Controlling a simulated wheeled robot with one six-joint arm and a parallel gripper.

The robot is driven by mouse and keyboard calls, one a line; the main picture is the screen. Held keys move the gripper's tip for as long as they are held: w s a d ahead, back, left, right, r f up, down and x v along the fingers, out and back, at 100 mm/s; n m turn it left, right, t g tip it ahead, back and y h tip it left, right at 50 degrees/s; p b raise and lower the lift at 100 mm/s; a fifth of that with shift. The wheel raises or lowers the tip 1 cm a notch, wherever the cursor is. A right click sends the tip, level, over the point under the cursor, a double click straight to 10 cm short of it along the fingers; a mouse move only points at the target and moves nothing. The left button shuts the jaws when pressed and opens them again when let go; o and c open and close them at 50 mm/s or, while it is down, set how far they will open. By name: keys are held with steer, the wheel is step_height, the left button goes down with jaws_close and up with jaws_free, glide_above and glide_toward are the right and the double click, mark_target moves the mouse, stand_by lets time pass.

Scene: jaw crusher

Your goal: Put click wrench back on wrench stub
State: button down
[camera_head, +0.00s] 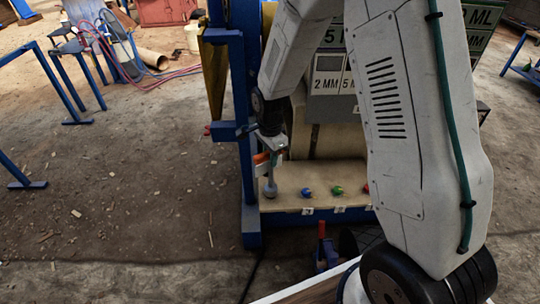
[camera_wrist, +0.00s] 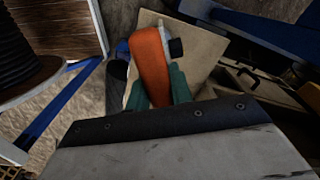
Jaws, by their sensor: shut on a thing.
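My gripper (camera_wrist: 158,90) has green fingers and is shut on an orange handle (camera_wrist: 150,55), which I take to be the click wrench. In the head view the gripper (camera_head: 268,148) is above the left end of a tan shelf, with a little of the orange handle (camera_head: 261,158) showing beside it. Below it a grey rod with a rounded end (camera_head: 270,189) reaches the shelf. I cannot tell whether this is the wrench's end or the wrench stub. Most of the wrench is hidden by my gripper and arm.
The tan shelf (camera_head: 288,176) carries blue (camera_head: 307,192), green (camera_head: 337,190) and red (camera_head: 366,188) knobs right of the grey rod. A blue post (camera_head: 247,120) stands close on the left. A red-handled blue tool (camera_head: 322,248) is below. Open dirt floor lies left.

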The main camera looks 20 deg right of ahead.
steer(key=shift+f, duration=1.15)
steer(key=c, duration=1.2)
jaws_free()
steer(key=shift+o, duration=0.2)
